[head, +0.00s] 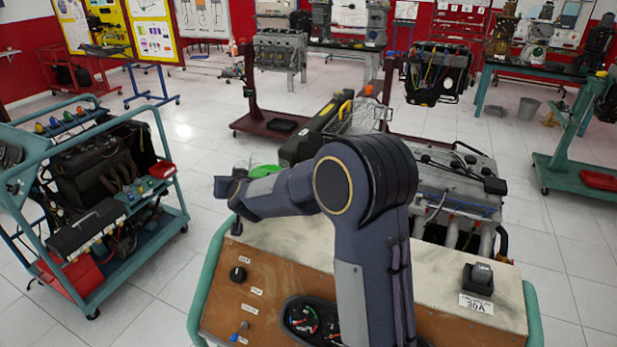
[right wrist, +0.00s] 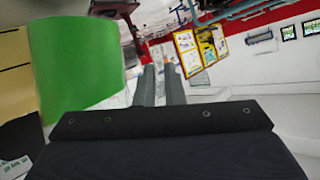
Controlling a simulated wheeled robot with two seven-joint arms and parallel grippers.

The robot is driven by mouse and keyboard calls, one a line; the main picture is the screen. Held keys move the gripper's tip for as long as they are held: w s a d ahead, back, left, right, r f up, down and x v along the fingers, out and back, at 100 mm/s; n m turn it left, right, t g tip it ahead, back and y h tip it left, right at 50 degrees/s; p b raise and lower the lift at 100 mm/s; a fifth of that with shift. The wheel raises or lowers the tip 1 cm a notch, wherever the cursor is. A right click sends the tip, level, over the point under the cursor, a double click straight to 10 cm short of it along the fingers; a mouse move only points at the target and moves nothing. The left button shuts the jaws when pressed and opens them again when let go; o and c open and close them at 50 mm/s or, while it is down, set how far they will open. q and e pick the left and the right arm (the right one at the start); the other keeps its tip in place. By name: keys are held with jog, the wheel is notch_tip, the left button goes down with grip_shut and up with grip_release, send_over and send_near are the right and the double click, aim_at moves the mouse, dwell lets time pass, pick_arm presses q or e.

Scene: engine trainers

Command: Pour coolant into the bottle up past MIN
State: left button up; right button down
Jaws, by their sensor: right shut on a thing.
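My right arm crosses the middle of the head view, and its hand (head: 232,188) is at the left end of the forearm; its fingertips are not clear there. In the right wrist view the two fingers (right wrist: 160,86) are close together. A large green curved container (right wrist: 78,65) fills the left of that view, close beside the fingers. A bit of bright green (head: 265,170) shows just behind the forearm in the head view. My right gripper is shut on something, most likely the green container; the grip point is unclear. I cannot make out the bottle or its MIN mark. My left gripper is out of view.
The engine trainer's panel (head: 262,285) with knobs and gauges stands below my arm. Its engine (head: 455,185) is to the right, with a black box (head: 312,135) and wire basket (head: 358,118) behind. A teal trainer cart (head: 165,235) stands left. Tiled floor is clear between.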

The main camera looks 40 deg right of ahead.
aim_at(243, 162)
jog(key=shift+d+r+b, duration=0.2)
jog(key=shift+b, duration=0.1)
jog(key=shift+d+r+m, duration=0.2)
jog(key=shift+r+m, duration=0.2)
jog(key=shift+s+d+r+m+y+b, duration=0.1)
jog(key=shift+d+r+m+y+b, duration=0.15)
jog(key=shift+r, duration=0.2)
jog(key=shift+s+d+r+m+y+b, duration=0.1)
jog(key=shift+d+r+y+b, duration=0.05)
jog(key=shift+d+r+b, duration=0.2)
jog(key=shift+s+d+r+m+t, duration=0.15)
jog(key=shift+d+r+m, duration=0.1)
jog(key=shift+r, duration=0.4)
jog(key=shift+s+d+r+m+t, duration=0.1)
jog(key=shift+d+r+t, duration=0.1)
jog(key=shift+r, duration=0.4)
jog(key=shift+d+r, duration=0.1)
jog(key=shift+r, duration=0.15)
jog(key=shift+d+r+y, duration=0.2)
jog(key=shift+r+y, duration=0.1)
jog(key=shift+r, duration=0.15)
jog(key=shift+m, duration=0.3)
jog(key=shift+s+d+r+m+t+y+b, duration=0.25)
jog(key=shift+d+r+m+y+b, duration=0.25)
jog(key=shift+b, duration=0.45)
jog(key=shift+d+r+m, duration=0.4)
jog(key=shift+r, duration=0.1)
